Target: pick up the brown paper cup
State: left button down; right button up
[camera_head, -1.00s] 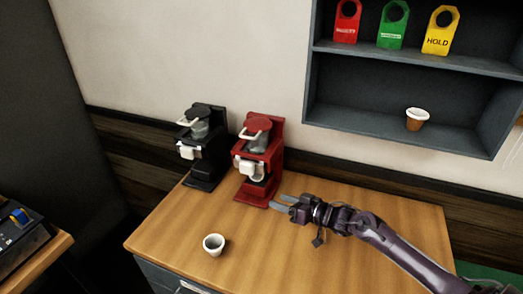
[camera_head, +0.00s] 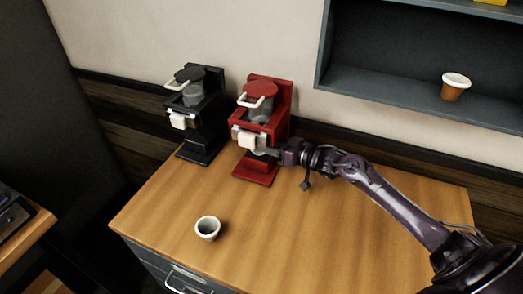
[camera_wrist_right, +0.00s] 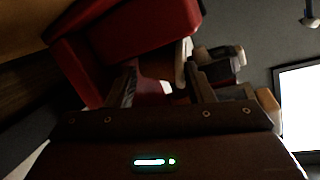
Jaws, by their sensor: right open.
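A brown paper cup (camera_head: 452,92) with a white rim stands upright on the wall shelf, well away from my gripper. My right gripper (camera_head: 268,151) is at the front of the red brewer (camera_head: 262,127), its fingertips partly lost against it. In the right wrist view, my right gripper (camera_wrist_right: 165,88) has its two fingers apart. Between or just beyond them is a cup-like thing (camera_wrist_right: 182,62) with a pale rim and a darker reddish-brown body, dim and partly hidden. I cannot tell whether the fingers touch it. My left gripper is not in view.
A pale cup (camera_head: 208,229) stands near the wooden counter's front edge. A black brewer (camera_head: 199,117) stands left of the red one. The shelf (camera_head: 400,88) is on the wall at the right.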

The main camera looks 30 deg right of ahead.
jog(key=shift+b+x, duration=0.45)
jog(key=shift+x, duration=0.6)
jog(key=c, duration=0.9)
jog(key=shift+o, duration=0.2)
